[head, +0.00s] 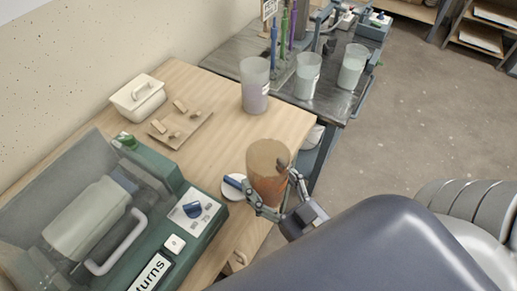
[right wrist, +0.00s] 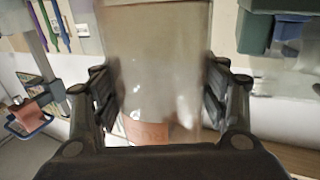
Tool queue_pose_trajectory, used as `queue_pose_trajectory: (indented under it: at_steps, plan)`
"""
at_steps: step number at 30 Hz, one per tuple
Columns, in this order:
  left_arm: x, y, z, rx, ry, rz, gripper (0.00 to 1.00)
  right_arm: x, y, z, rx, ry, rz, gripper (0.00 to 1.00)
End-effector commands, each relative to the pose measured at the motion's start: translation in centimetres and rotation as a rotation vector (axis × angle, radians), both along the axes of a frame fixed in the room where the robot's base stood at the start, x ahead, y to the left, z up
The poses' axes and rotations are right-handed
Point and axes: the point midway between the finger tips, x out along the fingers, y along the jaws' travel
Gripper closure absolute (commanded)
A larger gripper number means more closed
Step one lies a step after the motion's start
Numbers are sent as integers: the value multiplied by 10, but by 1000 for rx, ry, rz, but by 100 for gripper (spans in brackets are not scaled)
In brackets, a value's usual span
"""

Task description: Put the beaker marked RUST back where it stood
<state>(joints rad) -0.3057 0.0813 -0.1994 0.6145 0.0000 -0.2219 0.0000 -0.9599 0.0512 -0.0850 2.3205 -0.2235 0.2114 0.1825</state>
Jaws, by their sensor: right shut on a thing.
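A clear beaker with rust-brown contents (head: 268,160) is held upright between the fingers of my right gripper (head: 270,190), over the right edge of the wooden table (head: 205,85). In the right wrist view the beaker (right wrist: 160,60) fills the space between both finger pads, with an orange-brown patch low on it. Three similar beakers stand further back: one with mauve contents (head: 254,88) on the wooden table's far end, and two pale ones (head: 307,76) (head: 352,68) on the dark bench. My left gripper is out of view.
A green machine (head: 172,235) with a clear cover fills the table's near left. A white disc (head: 230,193) with a blue piece lies beside the held beaker. The table's middle right is clear.

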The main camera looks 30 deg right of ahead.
Motion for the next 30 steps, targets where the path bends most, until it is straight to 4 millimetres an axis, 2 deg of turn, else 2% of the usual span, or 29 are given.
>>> queue_pose_trajectory:
  at_steps: [5, 18, 27, 30]
  plan:
    - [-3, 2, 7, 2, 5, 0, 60, 34, -12, 2, -4, -8, 1, 74]
    - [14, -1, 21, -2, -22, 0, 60, 114, -43, -7, -5, -6, 0, 74]
    - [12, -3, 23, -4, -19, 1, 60, 137, -52, -10, -4, -4, -1, 74]
    - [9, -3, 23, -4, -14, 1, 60, 138, -52, -27, -1, 3, -2, 74]
